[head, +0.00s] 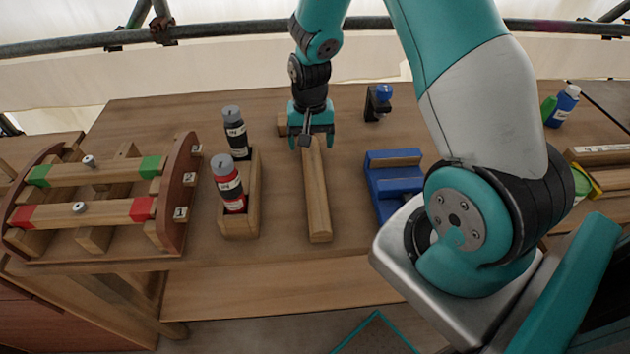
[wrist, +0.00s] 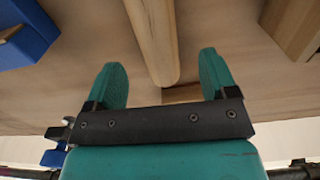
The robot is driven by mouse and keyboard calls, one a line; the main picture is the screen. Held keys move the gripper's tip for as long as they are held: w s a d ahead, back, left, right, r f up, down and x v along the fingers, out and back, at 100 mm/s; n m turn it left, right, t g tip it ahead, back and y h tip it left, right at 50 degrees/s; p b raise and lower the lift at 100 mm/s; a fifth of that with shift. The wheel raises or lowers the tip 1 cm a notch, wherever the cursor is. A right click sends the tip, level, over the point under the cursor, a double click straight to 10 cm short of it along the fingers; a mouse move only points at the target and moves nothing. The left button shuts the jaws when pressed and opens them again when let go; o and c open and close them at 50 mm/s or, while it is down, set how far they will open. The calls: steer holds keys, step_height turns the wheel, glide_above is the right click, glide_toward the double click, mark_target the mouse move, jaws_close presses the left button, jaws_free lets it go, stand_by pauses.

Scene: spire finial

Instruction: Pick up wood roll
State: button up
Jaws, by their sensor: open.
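The wood roll (head: 317,200) is a long, light wooden bar on the workbench, pointing away from me. Its far end is at my gripper (head: 311,140), which partly hides it. In the wrist view, the wood roll (wrist: 155,40) runs down from the top edge, and its rounded end lies between the fingers of my gripper (wrist: 162,82). The fingers are open, with a gap on each side of the roll. A small wooden block (wrist: 181,93) shows beside and beyond the roll's end.
Left of the roll stands a wooden holder (head: 240,222) with two bottles, then a wooden rack (head: 180,195) with red and green ended bars. A blue tool (head: 392,185) is to the right. A small black and blue device (head: 378,103) stands behind it. Bare bench lies between.

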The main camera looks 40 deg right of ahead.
mark_target(312, 150)
steer(key=shift+d+f+p, duration=0.15)
steer(key=shift+f+p, duration=0.5)
steer(key=shift+f, duration=2.05)
steer(key=c, duration=1.1)
